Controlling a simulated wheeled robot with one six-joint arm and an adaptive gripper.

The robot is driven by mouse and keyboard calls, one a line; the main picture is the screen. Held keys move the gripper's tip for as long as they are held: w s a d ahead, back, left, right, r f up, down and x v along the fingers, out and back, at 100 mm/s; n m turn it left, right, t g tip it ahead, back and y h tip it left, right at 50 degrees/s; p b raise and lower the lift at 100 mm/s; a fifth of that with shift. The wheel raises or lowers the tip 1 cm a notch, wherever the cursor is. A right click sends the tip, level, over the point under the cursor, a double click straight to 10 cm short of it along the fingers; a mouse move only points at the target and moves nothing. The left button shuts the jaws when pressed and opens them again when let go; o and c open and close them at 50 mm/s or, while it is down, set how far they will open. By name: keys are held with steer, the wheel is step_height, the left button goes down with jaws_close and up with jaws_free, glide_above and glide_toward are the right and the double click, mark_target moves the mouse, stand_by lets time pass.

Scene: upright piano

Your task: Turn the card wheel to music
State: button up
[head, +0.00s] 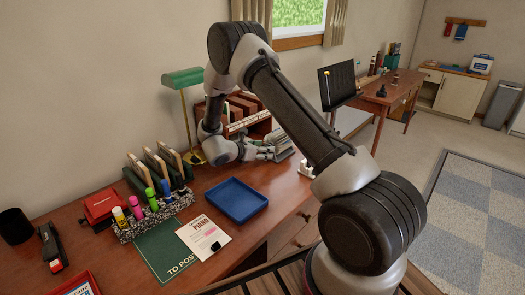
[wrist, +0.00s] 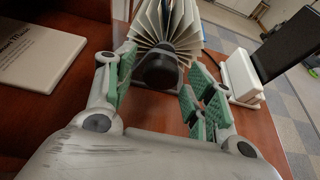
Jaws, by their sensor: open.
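The card wheel (wrist: 160,22) is a fan of cream and dark cards with a black round knob (wrist: 161,70) facing my wrist. In the head view the card wheel (head: 283,143) is partly hidden behind my gripper (head: 263,153). In the wrist view my gripper (wrist: 163,62) is open, its green-padded fingers on either side of the knob. Gaps show between the pads and the knob, though I cannot tell exactly how deep the knob sits between them. No card label can be read.
A white stand with a dark phone-like slab (wrist: 242,75) is right of the wheel. A white booklet (wrist: 38,52) is at left. In the head view a green lamp (head: 183,78), card racks (head: 160,168) and a blue tray (head: 236,200) stand nearby on the desk.

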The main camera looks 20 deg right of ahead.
steer(key=c, duration=1)
steer(key=n+g+h, duration=0.1)
steer(key=n, duration=0.1)
steer(key=shift+n+g, duration=0.3)
steer(key=shift+n, duration=0.1)
steer(key=shift+n+g+h, duration=0.4)
steer(key=shift+n+g, duration=0.3)
steer(key=shift+n, duration=0.5)
steer(key=shift+w, duration=0.1)
steer(key=o, duration=1)
steer(key=shift+a, duration=0.2)
